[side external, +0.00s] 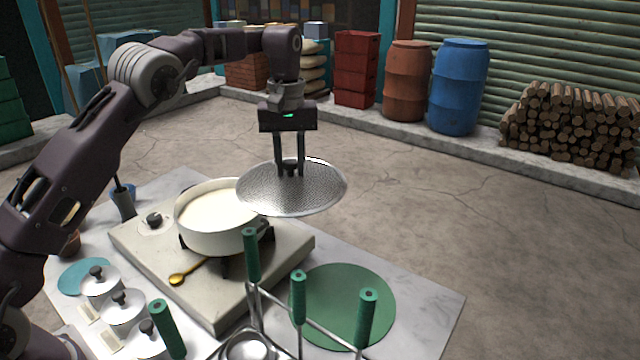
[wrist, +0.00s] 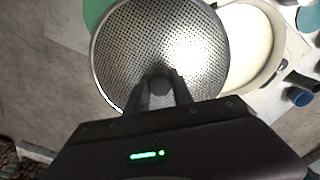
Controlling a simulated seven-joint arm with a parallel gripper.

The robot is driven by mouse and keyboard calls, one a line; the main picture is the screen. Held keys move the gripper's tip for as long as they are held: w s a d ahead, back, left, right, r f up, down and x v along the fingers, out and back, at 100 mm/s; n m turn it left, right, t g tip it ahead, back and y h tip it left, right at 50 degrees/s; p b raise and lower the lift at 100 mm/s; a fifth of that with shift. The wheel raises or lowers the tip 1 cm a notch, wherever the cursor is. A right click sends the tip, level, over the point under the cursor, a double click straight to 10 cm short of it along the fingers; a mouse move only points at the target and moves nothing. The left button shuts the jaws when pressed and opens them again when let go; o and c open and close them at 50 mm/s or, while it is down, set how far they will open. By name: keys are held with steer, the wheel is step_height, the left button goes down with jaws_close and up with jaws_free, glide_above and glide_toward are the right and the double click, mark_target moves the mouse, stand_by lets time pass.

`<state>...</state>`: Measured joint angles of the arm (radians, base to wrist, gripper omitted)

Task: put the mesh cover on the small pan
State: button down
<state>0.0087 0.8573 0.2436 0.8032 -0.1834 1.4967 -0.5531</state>
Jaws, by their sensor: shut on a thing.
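The mesh cover (side external: 315,190) is a round, perforated silver disc with a dark knob at its middle. My gripper (side external: 290,172) is shut on that knob and holds the cover in the air, a little tilted, above and to the right of the pan. The cover also fills the upper middle of the wrist view (wrist: 150,45), with my fingers (wrist: 161,92) at its knob. The small pan (side external: 222,243) is white, holds milk, and sits on the stove. In the side view the cover's left edge overlaps the pan's right rim; in the wrist view the pan (wrist: 282,80) shows to the right, partly hidden.
A rack with green-handled tools (side external: 298,300) stands in front, near a green round mat (side external: 345,305). Several small lidded pots (side external: 122,308) are at the front left.

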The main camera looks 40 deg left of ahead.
steer(key=s+a+r+n, duration=0.1)
steer(key=s+a+n, duration=0.2)
steer(key=s+a, duration=0.3)
steer(key=s+a+r+n, duration=0.2)
steer(key=s+a, duration=0.1)
steer(key=a, duration=0.5)
step_height(320, 180, down, 7)
steer(key=shift+d, duration=0.15)
steer(key=shift+s+f, duration=0.1)
steer(key=shift+f, duration=0.4)
steer(key=c, duration=1)
jaws_free()
steer(key=shift+c, duration=0.2)
step_height(320, 180, up, 7)
